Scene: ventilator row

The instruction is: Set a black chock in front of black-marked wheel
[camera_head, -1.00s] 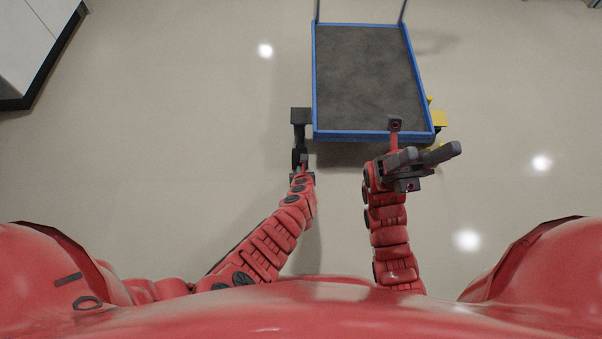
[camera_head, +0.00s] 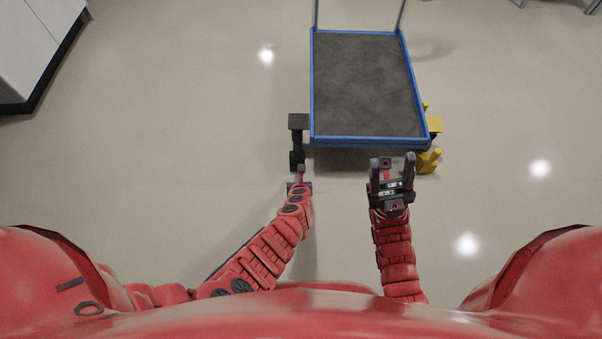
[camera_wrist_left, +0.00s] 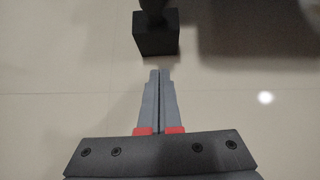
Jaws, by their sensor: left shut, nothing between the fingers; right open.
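A black chock (camera_head: 297,160) stands on the floor just off the near left corner of the cart, in line with a black square marker (camera_head: 299,121) on the cart's left side. In the left wrist view the black block (camera_wrist_left: 155,38) has a dark rounded part above it. My left gripper (camera_head: 301,172) is shut and empty, its fingertips (camera_wrist_left: 160,72) just short of the block with a small gap of floor between. My right gripper (camera_head: 394,162) is open and empty, near the cart's front edge. The wheels are hidden under the cart.
The blue-rimmed cart (camera_head: 370,140) with a grey deck stands ahead. A yellow marker (camera_head: 435,124) and a yellow chock-like piece (camera_head: 429,161) are at its near right corner. A white cabinet (camera_head: 30,45) is at upper left.

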